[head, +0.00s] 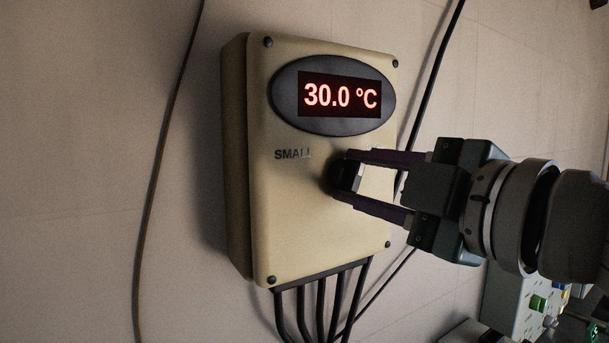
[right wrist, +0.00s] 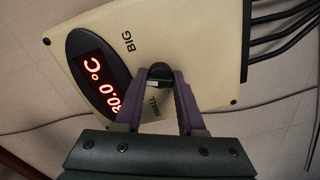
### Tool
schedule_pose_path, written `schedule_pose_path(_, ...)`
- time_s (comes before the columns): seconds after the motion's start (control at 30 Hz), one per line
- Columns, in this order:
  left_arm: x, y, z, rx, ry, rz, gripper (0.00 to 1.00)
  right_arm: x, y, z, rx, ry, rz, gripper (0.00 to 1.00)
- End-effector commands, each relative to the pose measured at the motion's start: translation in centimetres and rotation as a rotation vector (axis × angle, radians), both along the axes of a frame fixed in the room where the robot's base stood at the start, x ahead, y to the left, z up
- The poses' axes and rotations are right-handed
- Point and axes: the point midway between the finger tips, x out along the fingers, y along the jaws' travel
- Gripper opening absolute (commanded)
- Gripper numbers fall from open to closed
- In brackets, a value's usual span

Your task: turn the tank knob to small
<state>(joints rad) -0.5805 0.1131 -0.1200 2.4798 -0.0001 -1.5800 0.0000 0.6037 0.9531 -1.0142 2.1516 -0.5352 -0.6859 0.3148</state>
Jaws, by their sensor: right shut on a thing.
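The word SMALL (head: 293,154) is left of the knob in the head view. The word BIG (right wrist: 130,40) is clear in the right wrist view. The fingers partly hide the knob, and I cannot tell exactly where it points. My left gripper is not in view.
A red display (head: 340,95) on the box reads 30.0 °C. Several black cables (head: 320,300) leave the box's bottom edge. Loose cables (head: 165,150) hang on the wall at both sides. A panel with a green button (head: 538,303) is at lower right.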

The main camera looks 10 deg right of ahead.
Motion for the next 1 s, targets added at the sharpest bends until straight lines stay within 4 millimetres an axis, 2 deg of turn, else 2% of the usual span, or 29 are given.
schedule_pose_path(1.0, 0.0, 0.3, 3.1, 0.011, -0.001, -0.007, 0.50, 0.0, 0.0, 0.3, -0.895, -0.323, -0.002, 0.00)
